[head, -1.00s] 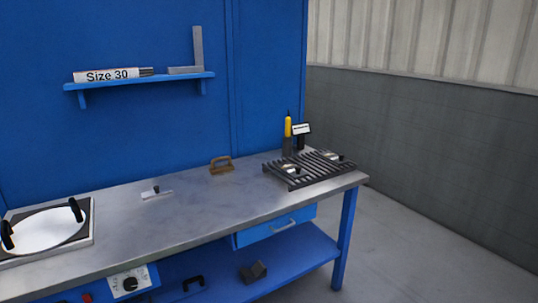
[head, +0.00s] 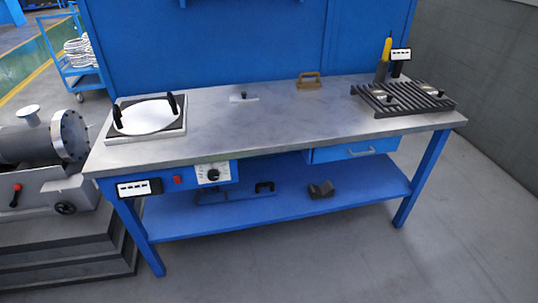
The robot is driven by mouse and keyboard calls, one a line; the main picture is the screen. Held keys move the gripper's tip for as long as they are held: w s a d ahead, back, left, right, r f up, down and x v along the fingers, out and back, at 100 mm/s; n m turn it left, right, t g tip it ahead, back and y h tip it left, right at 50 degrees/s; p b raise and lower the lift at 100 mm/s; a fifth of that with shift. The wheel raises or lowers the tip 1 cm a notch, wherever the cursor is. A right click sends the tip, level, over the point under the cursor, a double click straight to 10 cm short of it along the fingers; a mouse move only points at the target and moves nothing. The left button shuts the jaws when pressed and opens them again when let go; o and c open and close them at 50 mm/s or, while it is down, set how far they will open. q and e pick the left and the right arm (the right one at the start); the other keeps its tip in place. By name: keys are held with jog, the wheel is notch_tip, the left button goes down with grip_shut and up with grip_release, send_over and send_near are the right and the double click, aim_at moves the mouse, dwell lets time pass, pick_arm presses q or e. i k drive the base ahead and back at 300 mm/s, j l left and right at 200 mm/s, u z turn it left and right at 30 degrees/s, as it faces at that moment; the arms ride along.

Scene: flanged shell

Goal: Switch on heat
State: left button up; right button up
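In the head view, a white control plate with a black round knob (head: 213,174) is on the front of the workbench, below its left half. A red switch (head: 178,180) sits to the left of the knob. A black-framed display (head: 139,188) with white fields is further left; I cannot read it. A white round plate (head: 146,116) with two black handles lies on a dark square plate in a light frame (head: 113,138) at the left end of the bench top. Neither of my grippers shows in this view.
The metal bench top (head: 272,128) is mostly clear in the middle. A slatted rack (head: 402,98) is at its right end. A drawer (head: 352,147) is shut below. A flanged cylinder (head: 45,137) on a machine stands left of the bench. Grey floor is free in front.

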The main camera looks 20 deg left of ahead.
aim_at(177, 178)
jog(key=u, duration=1.35)
jog(key=i+j+u, duration=0.15)
jog(key=i+j, duration=0.9)
jog(key=j, duration=0.15)
